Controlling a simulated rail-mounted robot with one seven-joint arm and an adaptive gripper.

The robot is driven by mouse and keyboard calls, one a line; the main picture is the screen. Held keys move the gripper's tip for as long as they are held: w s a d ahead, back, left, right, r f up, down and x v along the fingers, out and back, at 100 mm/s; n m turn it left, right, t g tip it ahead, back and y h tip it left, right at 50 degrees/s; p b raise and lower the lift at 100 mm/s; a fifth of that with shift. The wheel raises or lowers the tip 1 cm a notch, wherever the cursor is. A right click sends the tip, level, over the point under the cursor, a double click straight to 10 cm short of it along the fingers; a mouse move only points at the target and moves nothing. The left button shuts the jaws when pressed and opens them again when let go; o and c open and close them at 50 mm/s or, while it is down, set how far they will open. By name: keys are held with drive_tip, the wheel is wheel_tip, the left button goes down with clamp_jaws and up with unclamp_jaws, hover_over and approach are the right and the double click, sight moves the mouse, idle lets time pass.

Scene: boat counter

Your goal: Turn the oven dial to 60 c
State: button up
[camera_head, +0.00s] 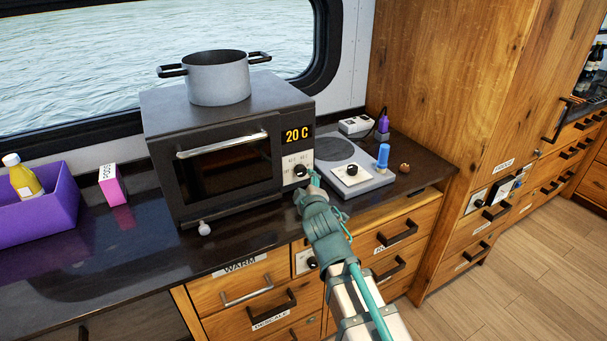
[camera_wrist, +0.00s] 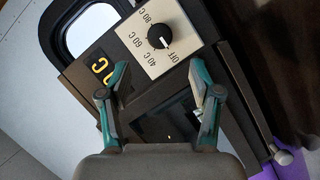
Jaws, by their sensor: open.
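The oven (camera_head: 215,150) is a dark box on the counter with a lit display (camera_head: 297,134) reading 20 C. Its black dial (camera_head: 300,171) sits on a pale plate below the display. In the wrist view the dial (camera_wrist: 160,36) is clear, with OFF, 40 C, 60 C and another mark around it. Its white pointer line appears to face OFF. My teal gripper (camera_head: 312,184) is at the oven's front right, close to the dial. In the wrist view my gripper (camera_wrist: 157,82) is open and empty, with the dial beyond the fingertips, not between them.
A grey pot (camera_head: 218,78) stands on the oven. A hot plate (camera_head: 345,168) with its own knob (camera_head: 352,170) and a blue cylinder (camera_head: 383,156) are close on the right. A purple bin (camera_head: 40,207) and pink box (camera_head: 111,184) stand left. Drawers (camera_head: 240,285) lie below.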

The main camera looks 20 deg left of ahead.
sight(301, 172)
drive_tip(key=p+x, duration=0.1)
drive_tip(key=x, duration=0.7)
drive_tip(key=shift+w+p, duration=0.2)
drive_tip(key=shift+p, duration=0.15)
drive_tip(key=shift+w+a+f, duration=0.15)
drive_tip(key=shift+w+a, duration=0.05)
drive_tip(key=shift+w, duration=0.15)
drive_tip(key=c, duration=1.1)
drive_tip(key=shift+c, duration=0.2)
drive_tip(key=shift+p, duration=0.6)
